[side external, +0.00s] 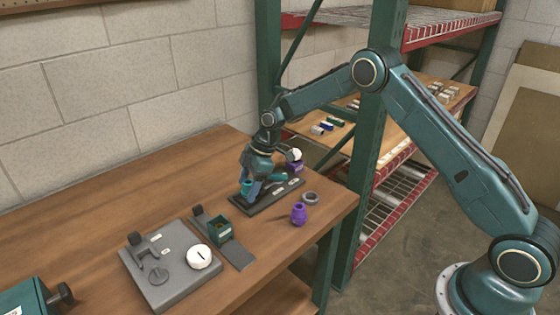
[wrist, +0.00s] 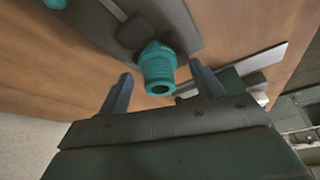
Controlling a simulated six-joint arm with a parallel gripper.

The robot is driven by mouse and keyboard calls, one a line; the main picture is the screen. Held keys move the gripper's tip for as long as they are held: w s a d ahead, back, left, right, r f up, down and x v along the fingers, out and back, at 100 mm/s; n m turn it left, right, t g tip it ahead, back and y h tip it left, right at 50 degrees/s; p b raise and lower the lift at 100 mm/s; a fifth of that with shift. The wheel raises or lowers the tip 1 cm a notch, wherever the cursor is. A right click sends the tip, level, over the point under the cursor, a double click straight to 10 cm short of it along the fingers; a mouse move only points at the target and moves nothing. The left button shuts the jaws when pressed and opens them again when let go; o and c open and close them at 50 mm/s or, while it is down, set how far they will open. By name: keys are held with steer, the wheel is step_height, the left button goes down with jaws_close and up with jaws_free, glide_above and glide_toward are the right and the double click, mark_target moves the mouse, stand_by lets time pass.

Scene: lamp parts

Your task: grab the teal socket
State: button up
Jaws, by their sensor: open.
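The teal socket (wrist: 158,70) shows in the wrist view as a ribbed, stepped cylinder with an open dark end facing the camera. It stands by a dark block on a grey plate. My gripper (wrist: 160,75) is open, with one finger on each side of the socket and a visible gap to both. In the side view my gripper (side external: 254,187) is low over a dark plate (side external: 262,199). A teal piece (side external: 247,186) shows at its fingers, partly hidden by them. Another teal piece (side external: 281,177) lies just to the right.
A purple vase-shaped part (side external: 299,214) and a grey ring (side external: 310,198) stand to the right. A purple box with a white bulb (side external: 294,158) is behind. A dark green box (side external: 219,230) and a grey fixture plate (side external: 168,270) are front left. The table's left rear is clear.

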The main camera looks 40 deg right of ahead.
steer(key=c, duration=1.1)
steer(key=shift+r, duration=0.2)
step_height(320, 180, up, 20)
steer(key=shift+f, duration=0.15)
stand_by(0.5)
